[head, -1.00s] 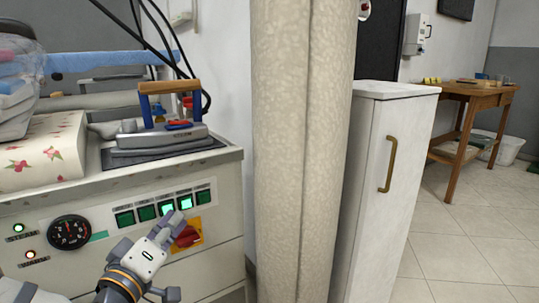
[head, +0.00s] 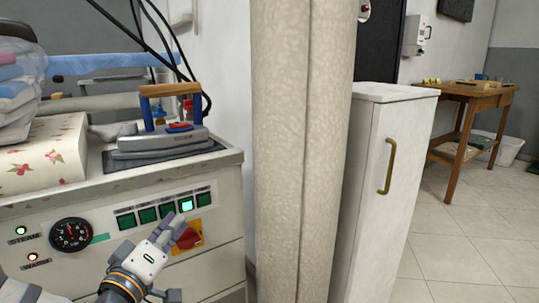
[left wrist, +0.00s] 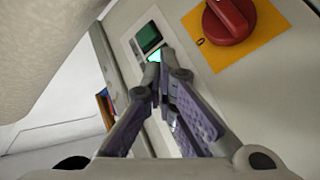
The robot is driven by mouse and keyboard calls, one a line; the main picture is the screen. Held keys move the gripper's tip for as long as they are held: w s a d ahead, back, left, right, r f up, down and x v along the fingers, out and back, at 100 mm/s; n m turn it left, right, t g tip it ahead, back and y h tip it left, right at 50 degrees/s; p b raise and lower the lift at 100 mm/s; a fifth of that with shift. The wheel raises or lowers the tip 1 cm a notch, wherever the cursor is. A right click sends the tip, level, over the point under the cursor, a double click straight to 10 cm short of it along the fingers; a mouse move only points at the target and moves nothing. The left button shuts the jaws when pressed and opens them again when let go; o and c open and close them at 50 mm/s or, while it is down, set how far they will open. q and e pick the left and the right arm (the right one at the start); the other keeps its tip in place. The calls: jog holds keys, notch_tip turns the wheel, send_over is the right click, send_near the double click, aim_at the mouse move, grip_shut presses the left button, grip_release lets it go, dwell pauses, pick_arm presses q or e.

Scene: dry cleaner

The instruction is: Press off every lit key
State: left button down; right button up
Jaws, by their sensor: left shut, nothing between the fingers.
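A row of several square keys runs along the front panel of the ironing station. In the head view the fourth key from the left (head: 186,204) glows bright green. The first (head: 126,220), second (head: 147,215), third (head: 167,210) and rightmost (head: 203,199) keys are dark green. My left gripper (head: 172,221) is shut and empty, its tips just below the third and fourth keys. In the left wrist view the lit key (left wrist: 154,55) shows partly behind my left fingertips (left wrist: 162,82), beside the dark rightmost key (left wrist: 149,36). My right gripper is out of view.
A red rotary switch (head: 187,238) on a yellow plate sits close beside my left fingers. A gauge (head: 70,234) and two lit indicator lamps are on the panel's left. An iron (head: 163,138) rests on top. A thick column (head: 303,150) stands to the right.

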pick_arm(q)
jog(key=s+d+p, duration=0.2)
jog(key=s+d, duration=0.1)
jog(key=s, duration=0.2)
jog(key=shift+d, duration=0.2)
dwell(0.3)
